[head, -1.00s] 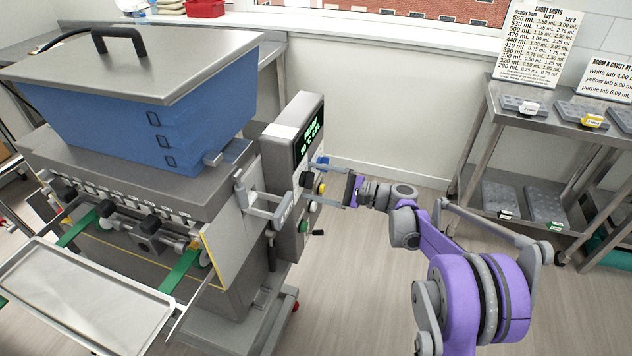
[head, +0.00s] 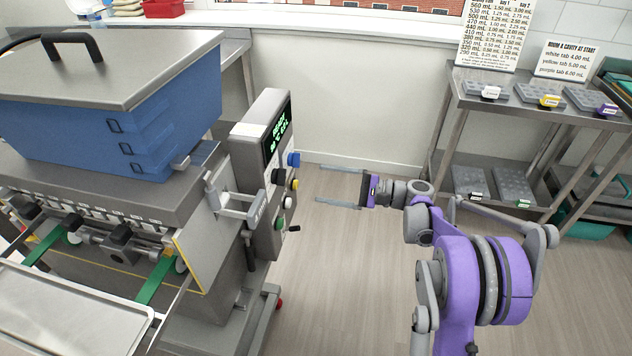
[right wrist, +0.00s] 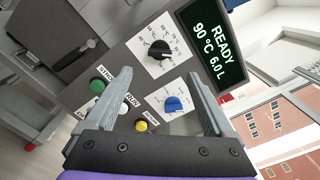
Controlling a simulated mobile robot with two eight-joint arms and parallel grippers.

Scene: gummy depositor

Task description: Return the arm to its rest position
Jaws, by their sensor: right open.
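My right gripper (head: 340,186) is open and empty in the head view. Its two grey fingers point left at the machine's control panel, with a gap between the fingertips and the panel. In the right wrist view the open fingers (right wrist: 165,105) frame the control panel (right wrist: 115,55), which has a blue knob (right wrist: 174,104), a black knob (right wrist: 160,50), a green button (right wrist: 98,86), a white button and a yellow button (right wrist: 141,126). The display (right wrist: 211,45) reads READY, 90 °C, 6.0 L. My purple right arm reaches in from the lower right. My left gripper is not in view.
The depositor with its blue hopper (head: 120,110) fills the left, with a metal tray (head: 70,315) at its front. A steel shelf rack (head: 530,112) with grey moulds stands at the back right. The floor (head: 350,270) between them is clear.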

